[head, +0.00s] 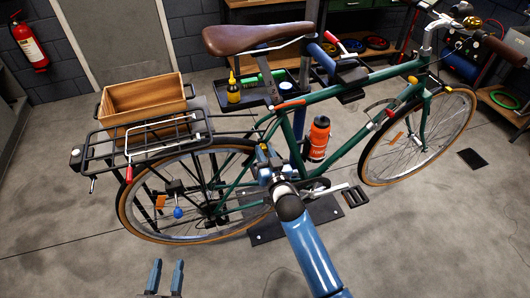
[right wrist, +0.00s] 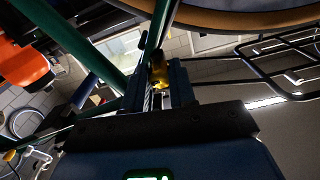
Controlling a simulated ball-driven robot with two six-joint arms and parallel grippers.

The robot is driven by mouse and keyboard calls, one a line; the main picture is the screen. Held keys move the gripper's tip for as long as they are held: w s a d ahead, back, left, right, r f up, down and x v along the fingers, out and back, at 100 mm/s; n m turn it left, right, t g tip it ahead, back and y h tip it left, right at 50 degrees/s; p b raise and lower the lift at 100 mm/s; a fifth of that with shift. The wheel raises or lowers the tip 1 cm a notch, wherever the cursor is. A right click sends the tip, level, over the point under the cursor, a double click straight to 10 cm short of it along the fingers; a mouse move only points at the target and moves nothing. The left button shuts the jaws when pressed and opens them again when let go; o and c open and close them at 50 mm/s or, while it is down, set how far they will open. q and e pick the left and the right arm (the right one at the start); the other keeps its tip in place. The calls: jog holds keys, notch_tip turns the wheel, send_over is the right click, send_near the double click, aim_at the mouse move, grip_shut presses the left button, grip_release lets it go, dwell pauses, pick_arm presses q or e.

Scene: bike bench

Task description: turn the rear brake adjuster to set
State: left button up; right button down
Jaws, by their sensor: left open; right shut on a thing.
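A small brass-coloured adjuster (right wrist: 158,72) sits between the fingers of my right gripper (right wrist: 160,88) in the right wrist view. The right gripper is shut on it, beside a green frame tube. In the head view my right gripper (head: 264,156) is at the rear of the green bike (head: 300,120), by the rear wheel's front edge. My left gripper (head: 168,267) is open and empty at the bottom left, over the floor, apart from the bike.
An orange bottle (head: 318,138) is on the frame. A tool tray (head: 252,95) with a yellow bottle (head: 233,88) stands behind the saddle post. Floor at front left is clear.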

jog(key=shift+n, duration=1.2)
jog(key=c, duration=0.9)
grip_release()
jog(key=shift+b+v, duration=0.65)
jog(key=shift+v, duration=4.75)
